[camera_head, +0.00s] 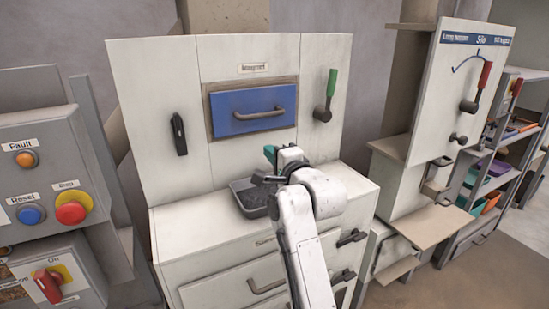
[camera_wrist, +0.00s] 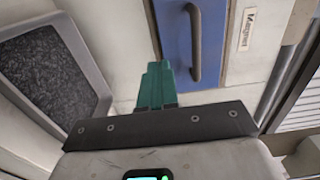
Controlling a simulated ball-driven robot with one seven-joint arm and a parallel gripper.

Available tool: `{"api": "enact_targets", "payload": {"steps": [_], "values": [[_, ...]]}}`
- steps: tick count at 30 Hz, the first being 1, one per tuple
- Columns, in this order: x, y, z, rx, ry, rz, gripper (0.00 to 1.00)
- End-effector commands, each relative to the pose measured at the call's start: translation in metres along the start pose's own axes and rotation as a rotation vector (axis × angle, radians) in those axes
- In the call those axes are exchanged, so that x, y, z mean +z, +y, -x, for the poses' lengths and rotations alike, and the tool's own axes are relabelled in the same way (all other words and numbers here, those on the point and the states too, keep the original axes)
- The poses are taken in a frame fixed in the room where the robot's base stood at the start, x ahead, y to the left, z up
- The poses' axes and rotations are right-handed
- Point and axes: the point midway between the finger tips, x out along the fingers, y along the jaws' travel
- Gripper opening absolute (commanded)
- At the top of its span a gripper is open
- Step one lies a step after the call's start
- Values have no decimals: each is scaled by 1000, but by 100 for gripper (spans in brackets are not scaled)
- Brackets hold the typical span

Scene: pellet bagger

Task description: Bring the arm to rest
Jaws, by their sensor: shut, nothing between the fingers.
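My gripper (camera_wrist: 155,82) shows teal fingers closed together in the wrist view, with nothing between them. In the head view my arm reaches up from the bottom centre, and the teal fingertips (camera_head: 270,154) show just above the grey tray (camera_head: 241,184). The fingers point toward the white cabinet front below the blue magnet drawer (camera_head: 252,109). In the wrist view the drawer (camera_wrist: 174,30) and its handle lie beyond the fingertips. I cannot tell the exact gap between them.
The grey tray, holding dark grains, stands on the white counter (camera_head: 190,228) beside my gripper. A green-handled lever (camera_head: 326,95) is right of the drawer, a black handle (camera_head: 179,134) left. A button panel (camera_head: 40,180) stands at left, the silo cabinet (camera_head: 455,90) at right.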

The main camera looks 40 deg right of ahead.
Motion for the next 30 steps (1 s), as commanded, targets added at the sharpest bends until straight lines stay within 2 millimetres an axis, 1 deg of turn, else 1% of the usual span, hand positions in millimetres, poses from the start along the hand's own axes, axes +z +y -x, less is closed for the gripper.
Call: {"api": "enact_targets", "payload": {"steps": [1, 4, 12, 14, 16, 17, 20, 21, 23, 24, 26, 27, 29, 30], "values": [[0, 1, 5, 0, 0, 0, 0], [0, 1, 10, 1, 0, 0, 0], [0, 1, 12, 2, 0, 1, 0], [1, 6, 13, 15, -3, 16, 0], [4, 22, 18, 56, -13, 63, 0], [7, 32, 22, 82, -21, 95, 0], [17, 80, 42, 209, -68, 252, 0], [22, 104, 54, 271, -97, 331, 0], [29, 139, 76, 366, -153, 456, 0], [32, 162, 92, 427, -196, 537, 0], [38, 194, 118, 516, -269, 655, 0], [40, 214, 136, 571, -321, 732, 0], [44, 243, 166, 651, -411, 844, 0], [45, 261, 188, 703, -476, 916, 0]]}}
